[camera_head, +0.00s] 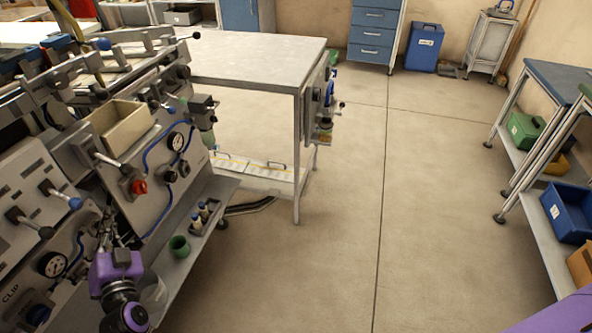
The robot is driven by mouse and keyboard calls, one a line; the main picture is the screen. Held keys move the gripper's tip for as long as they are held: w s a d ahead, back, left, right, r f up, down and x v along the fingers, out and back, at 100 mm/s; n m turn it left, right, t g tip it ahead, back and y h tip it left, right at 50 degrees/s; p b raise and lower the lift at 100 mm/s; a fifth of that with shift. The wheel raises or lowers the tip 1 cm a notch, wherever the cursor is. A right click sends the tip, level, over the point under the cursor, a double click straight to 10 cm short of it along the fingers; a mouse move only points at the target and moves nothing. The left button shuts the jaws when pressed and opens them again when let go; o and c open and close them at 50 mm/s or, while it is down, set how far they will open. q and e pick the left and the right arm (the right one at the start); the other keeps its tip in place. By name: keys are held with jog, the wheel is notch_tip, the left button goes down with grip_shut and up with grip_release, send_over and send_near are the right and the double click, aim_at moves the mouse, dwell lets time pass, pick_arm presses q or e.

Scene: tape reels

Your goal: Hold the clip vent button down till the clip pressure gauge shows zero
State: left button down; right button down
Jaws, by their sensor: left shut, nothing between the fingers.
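My left gripper (110,228), on a purple and black wrist, is shut and empty in front of the panel, right of the gauge. Contact with the panel cannot be made out. My right gripper is not in view.
The panel carries levers, blue hoses, a red knob (139,187) and a second gauge (176,141). A shelf below holds a green cup (179,246). A grey table (250,60) stands behind. The middle floor is clear; shelving with bins (570,213) stands right.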

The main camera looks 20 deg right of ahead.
pick_arm(q)
jog(key=shift+s+d, duration=0.1)
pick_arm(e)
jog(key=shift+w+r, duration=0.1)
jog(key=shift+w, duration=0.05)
pick_arm(q)
jog(key=shift+s+d+p, duration=0.4)
jog(key=shift+d+p, duration=0.05)
jog(key=shift+d, duration=0.1)
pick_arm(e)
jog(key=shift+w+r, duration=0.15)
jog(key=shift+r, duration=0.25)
pick_arm(q)
jog(key=shift+d, duration=0.1)
jog(key=s+d+p, duration=0.1)
jog(key=d, duration=0.1)
jog(key=s+d+p, duration=0.1)
jog(key=s, duration=0.1)
jog(key=shift+d, duration=0.4)
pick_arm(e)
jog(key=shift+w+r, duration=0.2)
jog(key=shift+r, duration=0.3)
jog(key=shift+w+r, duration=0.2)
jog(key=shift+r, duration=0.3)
